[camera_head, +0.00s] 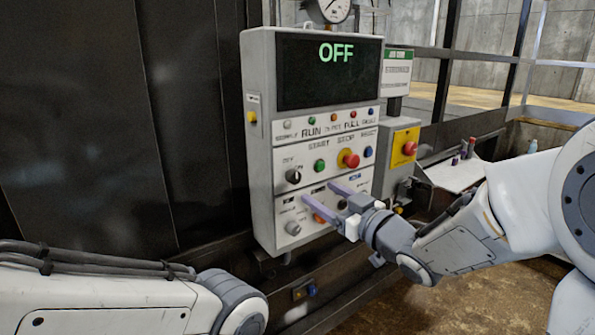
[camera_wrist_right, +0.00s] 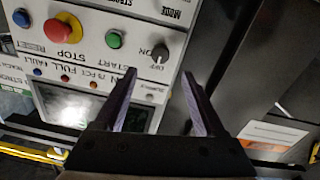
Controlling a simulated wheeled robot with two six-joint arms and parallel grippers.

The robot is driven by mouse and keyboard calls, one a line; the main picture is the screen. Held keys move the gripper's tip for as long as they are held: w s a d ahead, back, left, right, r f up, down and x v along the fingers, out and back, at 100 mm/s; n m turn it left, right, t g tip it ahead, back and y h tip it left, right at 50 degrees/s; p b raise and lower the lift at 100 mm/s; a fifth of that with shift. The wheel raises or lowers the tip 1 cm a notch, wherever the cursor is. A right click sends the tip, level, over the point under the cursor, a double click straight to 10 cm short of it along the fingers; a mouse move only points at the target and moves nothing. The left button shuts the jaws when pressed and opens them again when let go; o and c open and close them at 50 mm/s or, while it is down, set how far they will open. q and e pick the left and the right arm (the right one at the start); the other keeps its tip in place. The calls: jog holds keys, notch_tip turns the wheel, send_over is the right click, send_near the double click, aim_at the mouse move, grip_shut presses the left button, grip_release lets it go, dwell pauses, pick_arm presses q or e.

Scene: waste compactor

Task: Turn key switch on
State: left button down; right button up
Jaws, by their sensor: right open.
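The control panel (camera_head: 262,150) is a grey-white box whose dark screen (camera_head: 330,70) reads OFF in green. A dark round switch (camera_head: 293,175) with OFF and ON marks sits at the left of its START/STOP row. The same switch shows in the right wrist view (camera_wrist_right: 160,52), just beyond and between the fingertips. A silvery knob (camera_head: 293,228) sits lower on the panel; I cannot tell which one takes a key. My right gripper (camera_head: 319,194) is open and empty in front of the lower panel; it also shows in the wrist view (camera_wrist_right: 159,78). My left gripper is out of view.
A green button (camera_head: 320,166), a red stop button (camera_head: 350,159) and a blue button (camera_head: 368,151) sit right of the dark switch. A yellow box with a red emergency button (camera_head: 410,148) stands to the right. A white shelf (camera_head: 455,175) holds small items.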

aim_at(296, 178)
jog(key=p+x, duration=0.3)
jog(key=x, duration=0.5)
jog(key=shift+w+a+r, duration=0.1)
jog(key=shift+w+a, duration=0.1)
jog(key=shift+a, duration=0.05)
jog(key=shift+w+a+p, duration=0.4)
jog(key=shift+w, duration=0.15)
grip_shut()
